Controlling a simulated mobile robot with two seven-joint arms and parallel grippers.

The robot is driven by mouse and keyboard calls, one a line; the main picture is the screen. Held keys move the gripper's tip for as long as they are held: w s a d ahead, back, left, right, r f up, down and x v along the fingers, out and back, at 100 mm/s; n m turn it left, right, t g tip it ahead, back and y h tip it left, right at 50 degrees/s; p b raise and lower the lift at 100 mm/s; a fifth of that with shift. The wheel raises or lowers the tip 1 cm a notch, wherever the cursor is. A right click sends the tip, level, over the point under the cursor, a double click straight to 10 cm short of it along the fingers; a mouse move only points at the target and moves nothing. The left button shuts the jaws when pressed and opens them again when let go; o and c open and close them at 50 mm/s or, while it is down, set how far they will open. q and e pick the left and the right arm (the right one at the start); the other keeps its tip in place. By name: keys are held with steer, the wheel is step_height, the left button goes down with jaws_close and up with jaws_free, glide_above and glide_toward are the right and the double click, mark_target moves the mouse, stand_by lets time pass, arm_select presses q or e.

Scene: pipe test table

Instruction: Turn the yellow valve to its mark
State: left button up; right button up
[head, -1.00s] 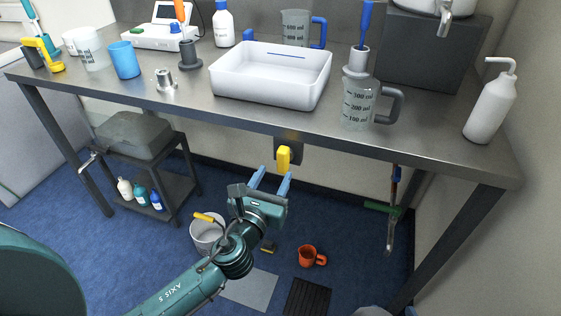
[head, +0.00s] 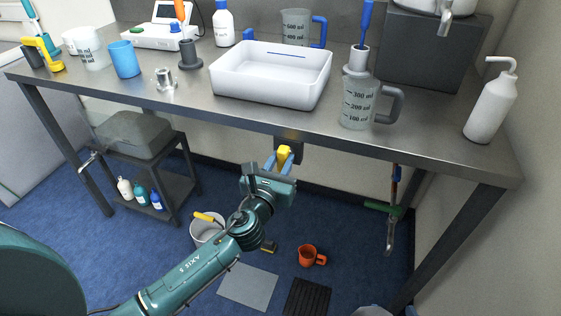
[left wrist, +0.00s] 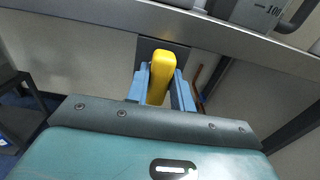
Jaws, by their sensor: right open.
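The yellow valve (head: 284,152) sits on a dark plate (head: 297,143) below the table's front edge. Its handle points out towards me and also shows in the left wrist view (left wrist: 161,73). My left gripper (head: 279,162) has its blue fingers on either side of the handle. In the left wrist view the fingers (left wrist: 161,88) lie close against the handle's sides, shut on it. The valve's mark cannot be made out. My right gripper is in neither view.
The metal table (head: 240,112) overhangs the valve, with a white tray (head: 268,90) and a measuring jug (head: 358,104) near its front edge. A tap-like pipe (head: 391,225) hangs to the right. A bucket (head: 205,232) and an orange jug (head: 308,255) stand on the floor.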

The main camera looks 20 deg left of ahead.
arm_select(q)
steer(key=c, duration=0.4)
steer(key=shift+c, duration=0.2)
steer(key=shift+n, duration=0.3)
steer(key=n, duration=0.4)
steer(key=shift+a+f+n, duration=0.1)
steer(key=shift+a+n, duration=0.05)
steer(key=shift+n, duration=0.15)
steer(key=n, duration=0.2)
steer(key=shift+n+b, duration=0.3)
steer(key=n, duration=0.3)
steer(key=shift+a+f+n, duration=0.1)
steer(key=shift+a+n, duration=0.05)
steer(key=shift+n, duration=0.15)
steer(key=n, duration=0.4)
steer(key=shift+f, duration=0.1)
steer(key=shift+n, duration=1.2)
arm_select(e)
steer(key=shift+d+r, duration=0.1)
steer(key=shift+d, duration=0.1)
steer(key=shift+s, duration=0.1)
